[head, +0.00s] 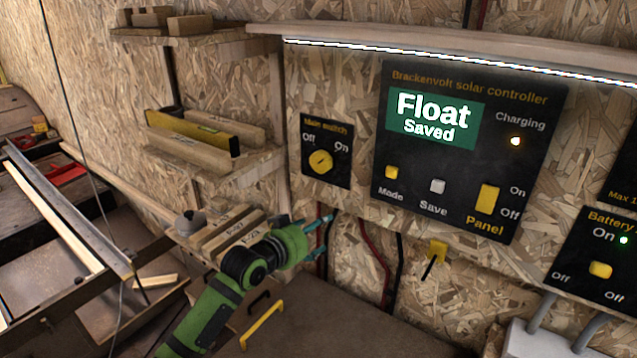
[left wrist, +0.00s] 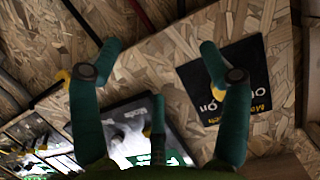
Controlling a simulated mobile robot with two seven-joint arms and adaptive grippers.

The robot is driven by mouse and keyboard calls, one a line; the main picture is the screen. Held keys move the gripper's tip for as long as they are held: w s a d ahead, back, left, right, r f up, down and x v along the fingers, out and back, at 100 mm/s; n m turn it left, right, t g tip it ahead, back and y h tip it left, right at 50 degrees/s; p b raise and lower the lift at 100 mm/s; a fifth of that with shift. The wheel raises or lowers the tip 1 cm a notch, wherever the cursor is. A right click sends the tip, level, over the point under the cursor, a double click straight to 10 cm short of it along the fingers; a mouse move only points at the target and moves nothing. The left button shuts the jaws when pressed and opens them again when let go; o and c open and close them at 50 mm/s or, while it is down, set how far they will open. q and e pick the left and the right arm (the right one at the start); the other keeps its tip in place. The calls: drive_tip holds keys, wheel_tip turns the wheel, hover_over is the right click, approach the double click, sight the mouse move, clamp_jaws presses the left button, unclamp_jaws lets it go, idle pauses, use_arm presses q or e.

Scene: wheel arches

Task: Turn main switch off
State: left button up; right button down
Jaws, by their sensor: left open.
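The main switch (head: 320,162) is a round yellow knob on a small black plate (head: 325,180), with Off at upper left and On at upper right. Its mark is small but seems to slant toward On. My left gripper (head: 322,234) is green, open and empty, below the plate and apart from it. In the left wrist view the open fingers of my left gripper (left wrist: 160,50) show against the wall board. My right gripper is not in view.
Right of the switch is the black solar controller (head: 370,190), its screen (head: 432,117) reading Float, Saved. A battery panel (head: 590,282) is at far right. Shelves with wooden pieces and a yellow level (head: 192,132) are left. Red and black cables hang near my gripper.

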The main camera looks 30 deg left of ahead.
sight(318, 162)
use_arm(q)
drive_tip(key=w+a+r+t, duration=0.2)
drive_tip(key=a+r, duration=0.1)
drive_tip(key=r, duration=0.3)
drive_tip(key=w+a+r+t, duration=0.1)
drive_tip(key=w+a+r, duration=0.15)
drive_tip(key=r, duration=0.35)
drive_tip(key=shift+n, duration=0.4)
drive_tip(key=shift+w+d+f+p, duration=0.1)
drive_tip(key=shift+w+d+p, duration=0.05)
drive_tip(key=shift+w, duration=0.95)
drive_tip(key=shift+w+d+f+p, duration=0.1)
drive_tip(key=shift+w+d+p, duration=0.1)
drive_tip(key=shift+w, duration=0.85)
drive_tip(key=shift+w+d+f+p, duration=0.1)
drive_tip(key=shift+w+d+p, duration=0.05)
drive_tip(key=shift+w, duration=0.95)
drive_tip(key=shift+r, duration=0.1)
drive_tip(key=c, duration=1.1)
